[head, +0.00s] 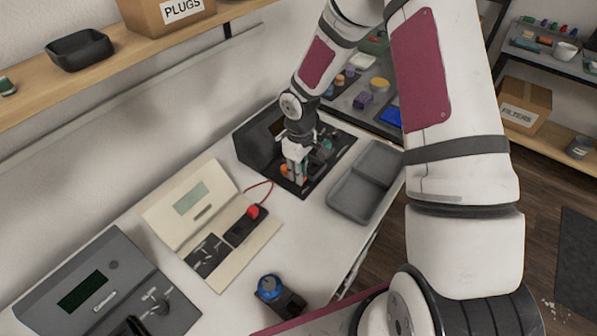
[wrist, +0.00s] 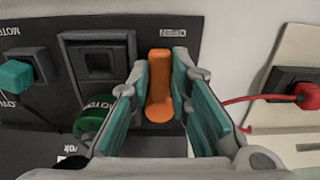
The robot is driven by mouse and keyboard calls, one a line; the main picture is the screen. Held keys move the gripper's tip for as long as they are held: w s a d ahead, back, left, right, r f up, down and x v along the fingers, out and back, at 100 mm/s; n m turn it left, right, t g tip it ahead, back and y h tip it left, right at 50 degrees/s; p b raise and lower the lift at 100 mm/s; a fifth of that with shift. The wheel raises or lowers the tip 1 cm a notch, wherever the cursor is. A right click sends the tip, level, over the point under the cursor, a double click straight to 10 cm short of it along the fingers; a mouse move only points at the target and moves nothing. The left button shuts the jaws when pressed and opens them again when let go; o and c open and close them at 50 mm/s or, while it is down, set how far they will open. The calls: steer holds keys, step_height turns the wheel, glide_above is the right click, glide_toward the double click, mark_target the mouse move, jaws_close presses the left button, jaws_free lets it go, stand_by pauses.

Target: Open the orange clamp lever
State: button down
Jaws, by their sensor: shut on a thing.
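The orange clamp lever (wrist: 160,88) stands upright in the wrist view, at the right end of a black panel (wrist: 40,105). My gripper (wrist: 160,66) has one finger on each side of the lever and is shut on it near the fingertips. In the head view my gripper (head: 294,172) points down at the black station (head: 256,150) at the back of the bench. Only a little orange shows beside the fingers there. The clamp's base is hidden in the wrist view.
Left of the lever in the wrist view are a green round knob (wrist: 92,118), a dark square socket (wrist: 98,62) and a teal part (wrist: 15,76). A red plug (wrist: 307,95) with a red cable is at right. A grey tray (head: 346,198) lies beside the station.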

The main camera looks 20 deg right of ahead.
steer(key=c, duration=1.5)
jaws_free()
